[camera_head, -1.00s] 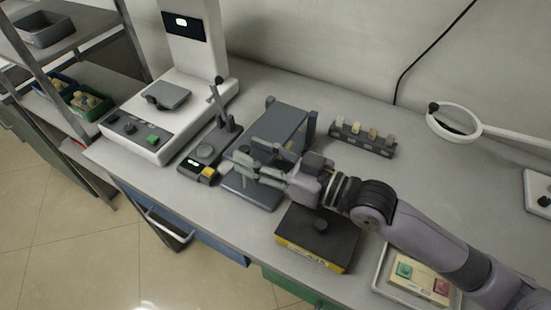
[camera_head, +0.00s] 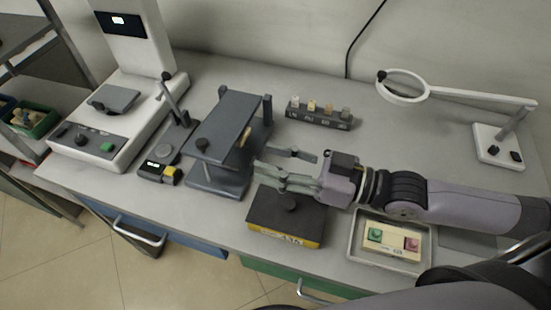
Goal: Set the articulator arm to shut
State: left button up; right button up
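The articulator (camera_head: 230,118) stands on the bench left of centre. It is a blue-grey frame with two posts at the back. Its upper arm, a flat plate with a dark knob (camera_head: 202,144) near the front, lies roughly level above the lower base (camera_head: 213,183). A gap shows between the plate and base, with a tan pin at the right side. My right gripper (camera_head: 264,159) is just right of the articulator, fingers apart and pointing left at it, with nothing between them. I cannot tell whether a fingertip touches it. My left gripper is not in view.
A black-topped box (camera_head: 285,216) sits below my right gripper. A tray (camera_head: 393,258) with coloured blocks is at the front right. A sample rack (camera_head: 318,113) stands behind, a ring lamp (camera_head: 403,87) at the back right. A small device (camera_head: 160,165) and white instrument (camera_head: 90,140) are left.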

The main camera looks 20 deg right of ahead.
aim_at(225, 129)
jog(key=k, duration=1.45)
